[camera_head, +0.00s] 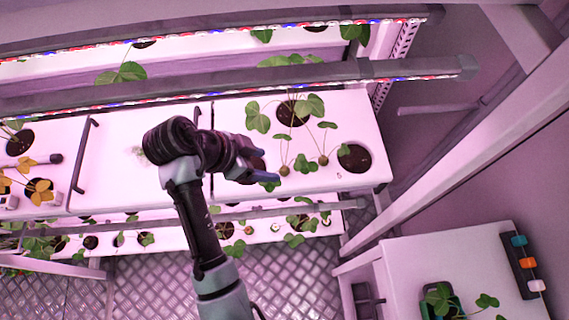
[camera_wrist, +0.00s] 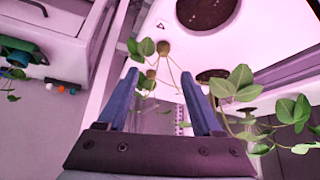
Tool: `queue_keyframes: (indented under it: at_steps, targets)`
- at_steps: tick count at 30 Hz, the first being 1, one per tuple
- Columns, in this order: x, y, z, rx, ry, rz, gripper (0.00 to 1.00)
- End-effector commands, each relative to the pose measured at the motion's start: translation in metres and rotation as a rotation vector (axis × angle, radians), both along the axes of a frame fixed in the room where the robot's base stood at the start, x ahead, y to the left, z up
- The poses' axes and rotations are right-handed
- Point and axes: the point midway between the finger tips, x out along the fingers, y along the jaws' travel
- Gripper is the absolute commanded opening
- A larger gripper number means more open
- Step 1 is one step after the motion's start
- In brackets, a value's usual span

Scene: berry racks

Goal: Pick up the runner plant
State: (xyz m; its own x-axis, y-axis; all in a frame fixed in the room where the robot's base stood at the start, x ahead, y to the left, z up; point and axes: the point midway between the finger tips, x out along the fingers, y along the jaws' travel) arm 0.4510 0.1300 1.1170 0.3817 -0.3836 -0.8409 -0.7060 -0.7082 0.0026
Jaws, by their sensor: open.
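The runner plant has green leaves rising from a dark round hole (camera_head: 293,112) in the white rack shelf. Thin stems run from it to two small brown plugs with leaves, the left plug (camera_head: 284,170) and the right plug (camera_head: 323,160). My gripper (camera_head: 268,168) is open just left of the left plug. In the wrist view, my open blue fingers (camera_wrist: 162,80) straddle the nearer plug (camera_wrist: 150,74), which appears beyond the fingertips. The other plug (camera_wrist: 163,47) is farther ahead. The larger leaves (camera_wrist: 240,85) are to the right. Contact with the fingers cannot be told.
A dark soil-filled hole (camera_head: 354,157) lies right of the plugs. Grey light bars (camera_head: 230,95) cross above the shelf. A lower shelf (camera_head: 265,232) holds more plants. A white table (camera_head: 420,255) at the lower right carries a potted plant (camera_head: 442,300) and coloured clips (camera_head: 527,265).

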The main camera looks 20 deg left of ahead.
Motion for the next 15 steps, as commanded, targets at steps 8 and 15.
queue_keyframes:
  at_steps: [8, 15]
  targets:
    - [0.014, -0.014, -0.03, 0.002, 0.001, 0.001, 0.67]
    - [0.02, -0.018, -0.044, 0.0, 0.002, 0.0, 0.67]
